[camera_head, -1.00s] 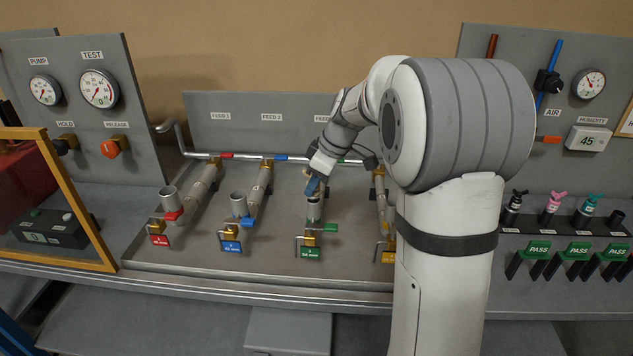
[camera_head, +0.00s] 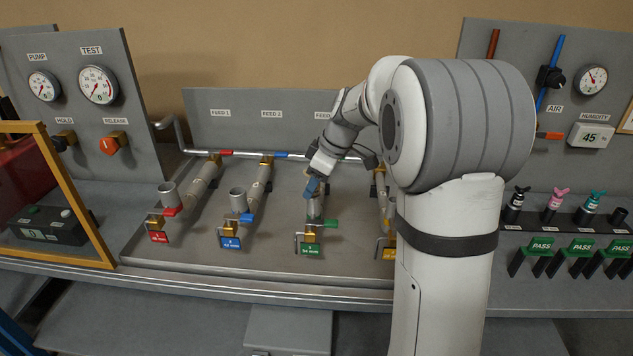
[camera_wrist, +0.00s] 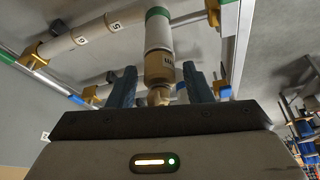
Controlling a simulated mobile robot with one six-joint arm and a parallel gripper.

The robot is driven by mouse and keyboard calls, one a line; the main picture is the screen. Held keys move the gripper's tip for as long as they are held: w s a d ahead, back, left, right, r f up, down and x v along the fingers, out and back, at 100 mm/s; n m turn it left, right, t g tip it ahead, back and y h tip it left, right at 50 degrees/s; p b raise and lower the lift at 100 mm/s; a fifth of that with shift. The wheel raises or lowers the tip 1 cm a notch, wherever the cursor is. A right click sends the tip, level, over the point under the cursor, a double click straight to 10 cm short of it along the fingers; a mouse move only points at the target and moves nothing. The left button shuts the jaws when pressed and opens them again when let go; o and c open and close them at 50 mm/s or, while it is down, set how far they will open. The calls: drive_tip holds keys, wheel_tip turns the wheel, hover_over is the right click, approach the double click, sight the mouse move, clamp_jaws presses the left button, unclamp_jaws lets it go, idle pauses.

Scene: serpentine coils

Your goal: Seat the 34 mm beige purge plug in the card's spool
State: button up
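A beige plug (camera_wrist: 158,68) with dark marking shows in the wrist view, in line with a pale, green-banded tube (camera_wrist: 158,35). Its narrow knob (camera_wrist: 158,95) lies between the blue fingers of my gripper (camera_wrist: 160,86). The fingers stand apart, with a gap on both sides of the knob. In the head view my gripper (camera_head: 312,188) is tilted at the mouth of the spool (camera_head: 316,209) behind the green tag (camera_head: 311,251). The fingers hide most of that mouth. I cannot tell how deep the plug sits in it.
Open spools (camera_head: 168,194) and (camera_head: 238,200) stand to the left, with red and blue tags. A yellow-tagged line (camera_head: 388,250) is partly behind my arm. A yellow-framed case (camera_head: 75,180) is at left.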

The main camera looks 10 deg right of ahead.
drive_tip(key=shift+o, duration=0.6)
drive_tip(key=v, duration=0.7)
drive_tip(key=s+f+m+h, duration=0.1)
drive_tip(key=s+f+m, duration=0.1)
drive_tip(key=s, duration=0.7)
drive_tip(key=s+a+f+m+h, duration=0.1)
drive_tip(key=s+f+m, duration=0.2)
drive_tip(key=s, duration=0.6)
drive_tip(key=s+a+f+m+h, duration=0.1)
drive_tip(key=s+f+m, duration=0.1)
drive_tip(key=s+m, duration=0.4)
drive_tip(key=s, duration=0.3)
drive_tip(key=shift+f+h+b, duration=0.3)
drive_tip(key=shift+b, duration=0.05)
drive_tip(key=shift+c, duration=0.4)
